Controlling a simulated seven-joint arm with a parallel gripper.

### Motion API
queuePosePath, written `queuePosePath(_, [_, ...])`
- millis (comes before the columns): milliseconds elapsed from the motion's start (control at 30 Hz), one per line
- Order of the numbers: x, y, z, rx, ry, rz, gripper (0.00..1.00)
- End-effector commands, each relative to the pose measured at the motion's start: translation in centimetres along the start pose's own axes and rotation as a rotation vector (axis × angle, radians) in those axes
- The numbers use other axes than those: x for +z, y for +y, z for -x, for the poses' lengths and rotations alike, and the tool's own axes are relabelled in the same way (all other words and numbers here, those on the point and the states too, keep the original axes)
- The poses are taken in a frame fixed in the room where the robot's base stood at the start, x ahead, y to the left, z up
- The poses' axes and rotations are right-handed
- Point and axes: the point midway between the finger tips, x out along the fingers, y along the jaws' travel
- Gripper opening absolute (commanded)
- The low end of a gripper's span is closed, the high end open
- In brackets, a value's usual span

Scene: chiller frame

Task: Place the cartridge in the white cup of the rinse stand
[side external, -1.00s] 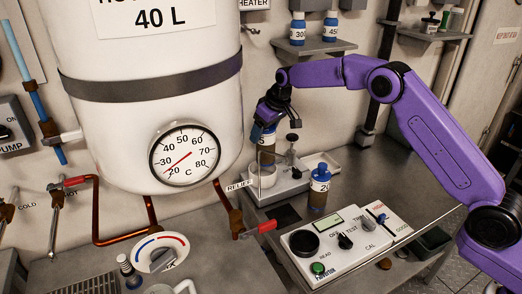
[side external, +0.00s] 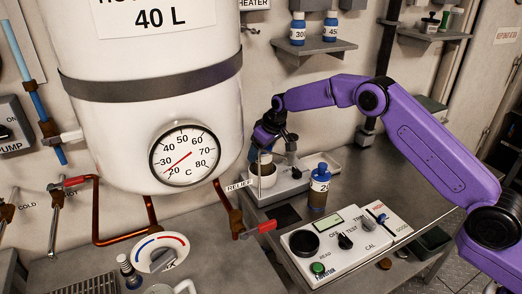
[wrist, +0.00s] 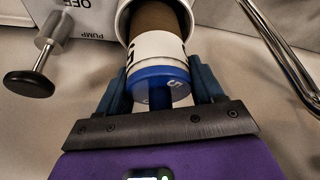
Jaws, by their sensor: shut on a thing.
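My gripper (wrist: 155,78) is shut on the cartridge (wrist: 158,47), which has a blue cap, a white label band and a brown body. In the wrist view the brown far end lies within the rim of the white cup (wrist: 124,25). How deep it sits and whether it touches the bottom cannot be seen. In the side view my gripper (side external: 266,138) is right above the white cup (side external: 263,181) on the rinse stand (side external: 290,187), and only a little of the cartridge (side external: 265,158) shows between them.
A plunger-like knob (wrist: 30,83) stands left of the cup in the wrist view; a bent metal rail (wrist: 280,40) is at right. Another blue-capped bottle (side external: 319,188) stands in front of the rinse stand. The tester box (side external: 340,240) is nearer, and the tank (side external: 150,110) is close at left.

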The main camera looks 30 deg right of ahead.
Motion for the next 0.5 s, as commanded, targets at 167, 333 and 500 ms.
queuePosePath(167, [0.09, 0.0, -0.26, 0.0, 0.001, 0.0, 0.26])
queuePosePath(333, [0.1, 0.0, -0.23, 0.0, 0.0, 0.0, 0.92])
queuePosePath(500, [0.09, 0.0, -0.21, 0.0, 0.0, 0.0, 0.92])
